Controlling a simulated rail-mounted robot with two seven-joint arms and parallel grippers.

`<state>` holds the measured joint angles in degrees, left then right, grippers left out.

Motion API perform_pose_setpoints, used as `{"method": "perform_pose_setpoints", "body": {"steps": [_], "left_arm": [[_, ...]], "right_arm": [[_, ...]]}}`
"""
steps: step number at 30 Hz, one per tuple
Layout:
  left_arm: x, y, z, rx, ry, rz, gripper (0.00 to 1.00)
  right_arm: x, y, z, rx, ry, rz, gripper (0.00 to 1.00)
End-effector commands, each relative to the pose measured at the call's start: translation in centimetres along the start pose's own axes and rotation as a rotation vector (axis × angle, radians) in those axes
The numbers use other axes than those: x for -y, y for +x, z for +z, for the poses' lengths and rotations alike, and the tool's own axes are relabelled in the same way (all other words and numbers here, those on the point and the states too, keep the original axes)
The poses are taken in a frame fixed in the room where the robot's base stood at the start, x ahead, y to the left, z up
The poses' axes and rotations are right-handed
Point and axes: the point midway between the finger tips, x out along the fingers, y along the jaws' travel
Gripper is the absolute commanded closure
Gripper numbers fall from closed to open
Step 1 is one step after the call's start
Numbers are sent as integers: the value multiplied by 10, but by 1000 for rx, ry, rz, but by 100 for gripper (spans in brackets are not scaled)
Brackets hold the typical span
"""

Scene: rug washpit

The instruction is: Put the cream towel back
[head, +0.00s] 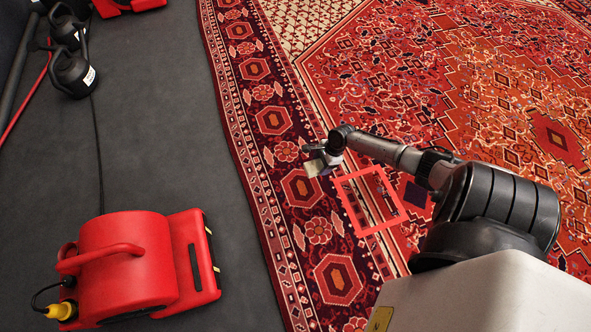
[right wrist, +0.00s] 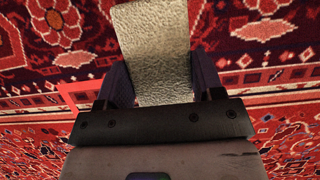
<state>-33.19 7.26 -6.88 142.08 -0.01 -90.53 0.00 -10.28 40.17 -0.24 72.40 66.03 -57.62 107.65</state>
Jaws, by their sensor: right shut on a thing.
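The cream towel (head: 315,167) is a small pale, rough-textured piece. My right gripper (head: 322,157) is shut on it, over the rug's dark patterned border. In the right wrist view the towel (right wrist: 153,45) sticks out between the two dark fingers of the gripper (right wrist: 160,88). The height of the towel above the rug is hard to tell. A light red square outline (head: 347,205) lies on the rug, just right of and below the towel in the head view. Part of it shows at the left in the right wrist view (right wrist: 82,90). My left gripper is out of view.
The large red patterned rug (head: 520,100) fills the right side. A small dark purple patch (head: 416,194) shows beside the square outline. A red blower (head: 125,262) stands on the grey floor (head: 165,120) at lower left.

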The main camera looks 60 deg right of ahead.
Motion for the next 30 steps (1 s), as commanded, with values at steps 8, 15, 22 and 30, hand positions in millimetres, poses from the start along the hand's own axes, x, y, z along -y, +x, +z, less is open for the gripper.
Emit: {"method": "perform_pose_setpoints", "body": {"steps": [8,15,22,30], "left_arm": [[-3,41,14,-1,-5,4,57],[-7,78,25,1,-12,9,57],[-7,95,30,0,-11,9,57],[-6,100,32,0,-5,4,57]], "right_arm": [[31,43,6,7,17,-10,58],[66,78,24,5,16,-8,58],[83,93,34,3,16,-6,58],[86,99,35,2,16,-5,58]]}}
